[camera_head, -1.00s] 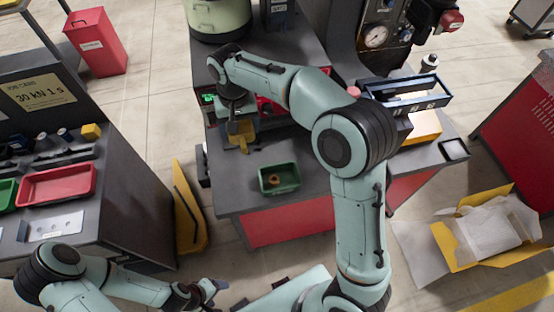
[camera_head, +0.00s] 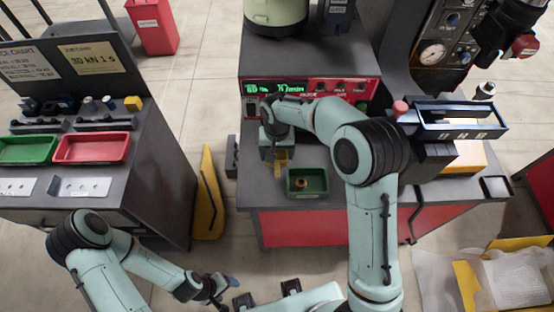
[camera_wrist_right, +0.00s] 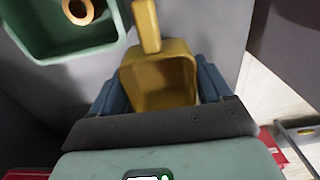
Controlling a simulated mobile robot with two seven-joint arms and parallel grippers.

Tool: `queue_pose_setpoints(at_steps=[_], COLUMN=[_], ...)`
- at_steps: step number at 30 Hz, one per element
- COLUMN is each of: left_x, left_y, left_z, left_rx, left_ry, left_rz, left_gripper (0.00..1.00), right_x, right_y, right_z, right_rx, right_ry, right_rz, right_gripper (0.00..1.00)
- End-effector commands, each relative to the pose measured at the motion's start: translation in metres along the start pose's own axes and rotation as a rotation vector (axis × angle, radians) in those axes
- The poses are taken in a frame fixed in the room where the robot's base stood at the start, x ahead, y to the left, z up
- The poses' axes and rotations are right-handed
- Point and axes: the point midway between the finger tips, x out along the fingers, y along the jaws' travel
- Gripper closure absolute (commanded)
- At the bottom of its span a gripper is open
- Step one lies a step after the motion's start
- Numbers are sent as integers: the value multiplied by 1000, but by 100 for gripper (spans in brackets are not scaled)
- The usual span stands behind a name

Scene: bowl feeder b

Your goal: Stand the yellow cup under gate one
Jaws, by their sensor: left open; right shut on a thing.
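The yellow cup (camera_head: 281,158) has a handle and hangs at my right gripper (camera_head: 276,148), just behind the green tray. The right wrist view shows the cup (camera_wrist_right: 160,78) between the blue fingers of my right gripper (camera_wrist_right: 160,85), its open mouth facing the camera. My right gripper is shut on it. I cannot tell whether the cup touches the grey bench top. A dark blue rack with numbered labels (camera_head: 462,134) stands at the right of the bench; the numbers are too small to tell gate one surely. My left gripper (camera_head: 226,288) is open and empty, low in front.
A green tray (camera_head: 326,190) with a brass ring (camera_head: 300,183) sits near the bench's front edge. A red control panel with a lit green display (camera_head: 278,88) stands behind my right gripper. Another table (camera_head: 105,203) with red and green trays is at left. My right arm crosses the bench.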

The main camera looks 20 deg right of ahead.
Motion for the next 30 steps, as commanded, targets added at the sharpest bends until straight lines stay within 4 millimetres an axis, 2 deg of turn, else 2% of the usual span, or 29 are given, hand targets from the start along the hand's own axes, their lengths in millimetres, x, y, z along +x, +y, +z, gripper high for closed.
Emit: queue_pose_setpoints(at_steps=[9,21,22,24,30], left_x=[2,4,5,4,4], left_y=[-1,-2,-2,-2,-2], left_z=[1,2,2,2,2], left_rx=[0,-1,-1,-1,-1], left_ry=[-1,-3,-3,-3,-3], left_rz=[0,-1,-1,-1,-1], left_gripper=[32,32,32,32,32], right_x=[40,46,47,46,46], right_y=[0,0,0,0,0], right_z=[0,0,0,0,0], right_rx=[0,0,0,0,0], right_ry=[-1,0,-1,-1,0], right_rz=[1,0,1,1,0], right_gripper=[58,58,18,0,0])
